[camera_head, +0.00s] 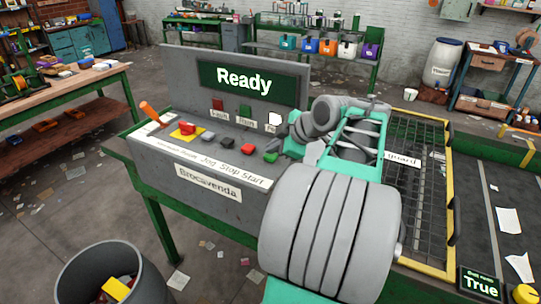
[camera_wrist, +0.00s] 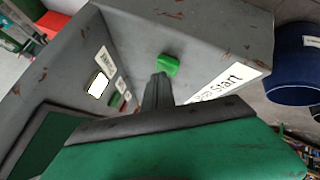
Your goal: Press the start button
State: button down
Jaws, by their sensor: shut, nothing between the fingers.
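The start button is a green push button (camera_head: 271,157) at the right end of the button row on the grey control panel (camera_head: 222,203), above the word Start. It also shows in the wrist view (camera_wrist: 168,66), just beyond my fingertips. My gripper (camera_head: 273,142) is shut and empty, its tips close to the green button. In the wrist view the closed fingers (camera_wrist: 161,76) point at the panel with the tips just beside the button's near edge. I cannot tell whether they touch it. The display (camera_head: 244,80) reads Ready.
Left of the start button are a red button (camera_head: 248,149), a dark button (camera_head: 226,142), a grey button (camera_head: 208,137) and a red emergency knob on yellow (camera_head: 187,129). An orange-handled lever (camera_head: 149,111) stands at the far left. A wire guard (camera_head: 412,185) is right of my arm.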

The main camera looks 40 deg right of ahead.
aim_at(273, 156)
jog(key=shift+f, duration=0.2)
dwell(0.4)
jog(key=shift+r+p, duration=0.4)
jog(key=shift+r, duration=0.55)
notch_tip(273, 156, up, 5)
jog(key=p, duration=0.3)
jog(key=shift+p, duration=0.3)
